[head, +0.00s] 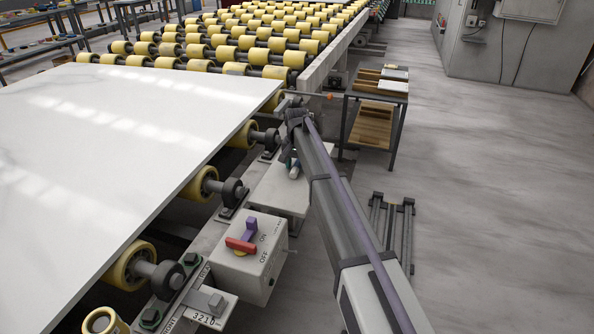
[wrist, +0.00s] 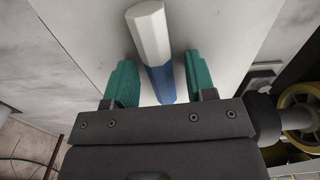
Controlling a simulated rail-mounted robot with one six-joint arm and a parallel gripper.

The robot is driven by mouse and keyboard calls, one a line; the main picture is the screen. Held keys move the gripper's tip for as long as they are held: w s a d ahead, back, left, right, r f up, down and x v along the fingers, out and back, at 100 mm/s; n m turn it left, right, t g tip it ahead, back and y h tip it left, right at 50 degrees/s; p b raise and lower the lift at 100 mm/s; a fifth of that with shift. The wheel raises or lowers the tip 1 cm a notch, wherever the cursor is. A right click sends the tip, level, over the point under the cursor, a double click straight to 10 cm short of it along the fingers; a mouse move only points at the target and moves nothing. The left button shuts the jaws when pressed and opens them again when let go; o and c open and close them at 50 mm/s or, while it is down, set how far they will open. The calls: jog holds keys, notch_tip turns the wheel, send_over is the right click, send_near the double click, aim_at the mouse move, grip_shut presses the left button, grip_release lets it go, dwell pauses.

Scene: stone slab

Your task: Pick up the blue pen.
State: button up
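The blue pen (wrist: 160,78) is a faceted stick with a blue part and a white part. In the wrist view it lies between the two green fingertips of my gripper (wrist: 158,82), over a pale flat surface (wrist: 215,30). Gaps show on both sides of the pen, so my gripper is open around it and not pressing on it. The pen's lower end is hidden by the gripper body. In the head view my arm's end hangs over a pale box top (head: 283,190) beside the rollers; a small white-and-blue bit shows there, too small to make out.
A large white stone slab (head: 110,130) rests on yellow rollers (head: 203,183) at left. A switch box (head: 253,257) with a red and purple handle stands in front. A wooden-shelved cart (head: 374,125) stands behind my arm.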

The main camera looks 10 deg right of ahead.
jog(key=c, duration=0.8)
